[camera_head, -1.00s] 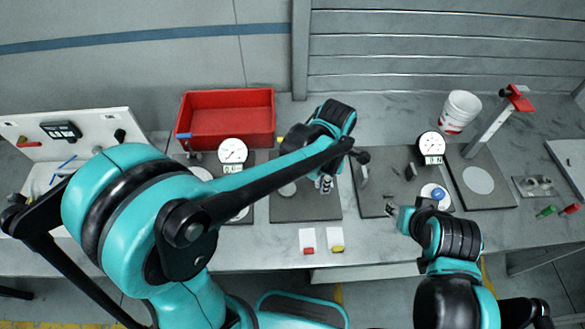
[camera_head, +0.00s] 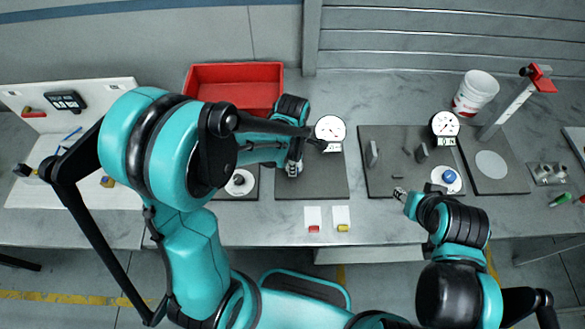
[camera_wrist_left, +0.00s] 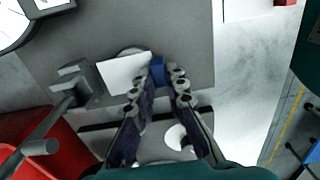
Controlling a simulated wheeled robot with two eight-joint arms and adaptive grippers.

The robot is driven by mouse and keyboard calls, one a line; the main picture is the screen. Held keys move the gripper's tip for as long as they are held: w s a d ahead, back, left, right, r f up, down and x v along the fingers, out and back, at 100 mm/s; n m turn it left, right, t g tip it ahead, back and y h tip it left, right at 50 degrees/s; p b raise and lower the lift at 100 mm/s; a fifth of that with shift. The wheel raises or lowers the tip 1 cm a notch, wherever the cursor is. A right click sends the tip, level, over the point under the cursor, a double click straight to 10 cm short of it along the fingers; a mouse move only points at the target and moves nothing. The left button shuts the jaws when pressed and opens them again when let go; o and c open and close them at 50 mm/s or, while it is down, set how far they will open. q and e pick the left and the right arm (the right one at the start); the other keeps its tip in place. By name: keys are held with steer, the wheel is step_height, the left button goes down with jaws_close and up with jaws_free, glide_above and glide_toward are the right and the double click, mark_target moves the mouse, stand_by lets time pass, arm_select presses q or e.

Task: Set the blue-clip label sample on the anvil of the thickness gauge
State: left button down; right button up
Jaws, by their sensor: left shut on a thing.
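The label sample is a white card (camera_wrist_left: 125,74) with a blue clip (camera_wrist_left: 157,72) at its edge. My left gripper (camera_wrist_left: 167,80) is shut on the blue clip and holds the card over a dark grey plate (camera_wrist_left: 190,35). A pale round disc (camera_wrist_left: 131,51) shows partly behind the card; whether they touch is unclear. In the head view my left gripper (camera_head: 293,168) is over the left part of the middle plate (camera_head: 325,185), in front of a dial gauge (camera_head: 330,129). My right gripper (camera_head: 400,194) is at the front of the right plate; its jaws are too small to judge.
Red-clip (camera_head: 314,218) and yellow-clip (camera_head: 342,217) cards lie at the front. A red bin (camera_head: 235,72) stands behind the left arm. Another dial gauge (camera_head: 445,124) and a blue knob (camera_head: 449,177) are at the right. A grey post (camera_wrist_left: 75,82) stands close to the card.

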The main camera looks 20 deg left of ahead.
arm_select(q)
steer(key=shift+f, duration=0.4)
steer(key=c, duration=2)
jaws_free()
steer(key=shift+f, duration=0.1)
steer(key=o, duration=0.5)
steer(key=shift+c, duration=0.2)
